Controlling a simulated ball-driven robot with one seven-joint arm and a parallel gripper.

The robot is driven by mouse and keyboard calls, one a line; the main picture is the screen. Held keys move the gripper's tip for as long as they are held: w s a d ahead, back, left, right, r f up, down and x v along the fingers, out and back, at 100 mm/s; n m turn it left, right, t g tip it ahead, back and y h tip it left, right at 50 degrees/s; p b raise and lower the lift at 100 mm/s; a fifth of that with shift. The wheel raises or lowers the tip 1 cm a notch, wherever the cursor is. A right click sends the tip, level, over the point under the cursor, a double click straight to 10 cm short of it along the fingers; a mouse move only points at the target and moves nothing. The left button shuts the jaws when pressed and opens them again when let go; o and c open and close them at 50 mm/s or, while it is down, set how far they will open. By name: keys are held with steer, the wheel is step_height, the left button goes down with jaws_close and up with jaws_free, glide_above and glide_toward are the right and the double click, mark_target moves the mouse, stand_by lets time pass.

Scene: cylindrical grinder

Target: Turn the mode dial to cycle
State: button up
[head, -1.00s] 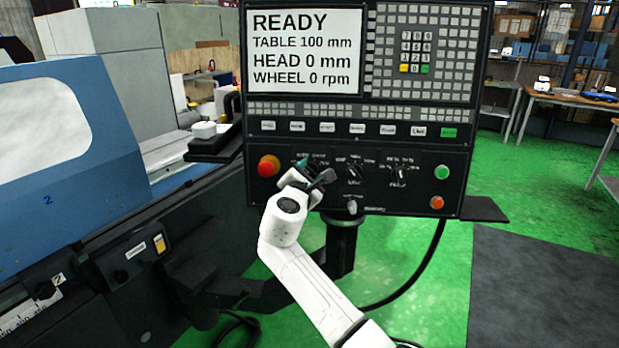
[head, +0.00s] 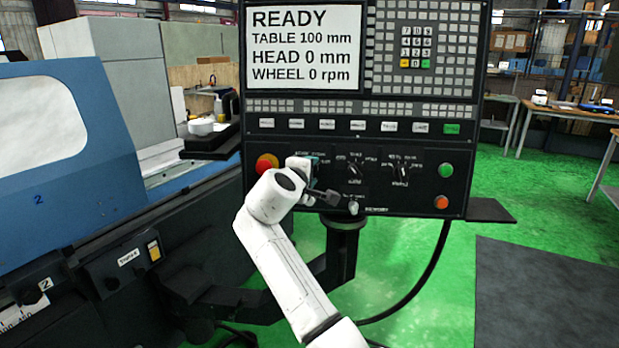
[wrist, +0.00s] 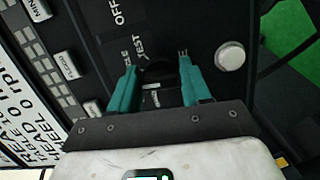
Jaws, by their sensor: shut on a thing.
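The mode dial (wrist: 157,72) is a dark round knob on the black control panel, seen in the wrist view between my teal fingertips. Printed words beside it read OFF and TEST, and a partly covered one ends in LE. My gripper (wrist: 158,64) is shut on the dial, one finger on each side. Which word the dial points to I cannot tell.
In the head view, a red knob (head: 267,163) is just left of my gripper. Two more dials (head: 355,171) (head: 401,173) are to its right, and a pale round knob (head: 353,207) is below right. Green and orange buttons (head: 446,170) (head: 441,202) are at the right edge. The screen (head: 304,47) reads READY.

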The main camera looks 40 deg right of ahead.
steer(key=shift+f+m+y+b, duration=0.2)
steer(key=shift+m+y+b, duration=0.15)
steer(key=shift+m, duration=1.05)
steer(key=o, duration=1)
steer(key=shift+r, duration=0.1)
steer(key=b+v, duration=0.1)
steer(key=v, duration=0.9)
steer(key=shift+s+a, duration=0.15)
steer(key=shift+a, duration=0.25)
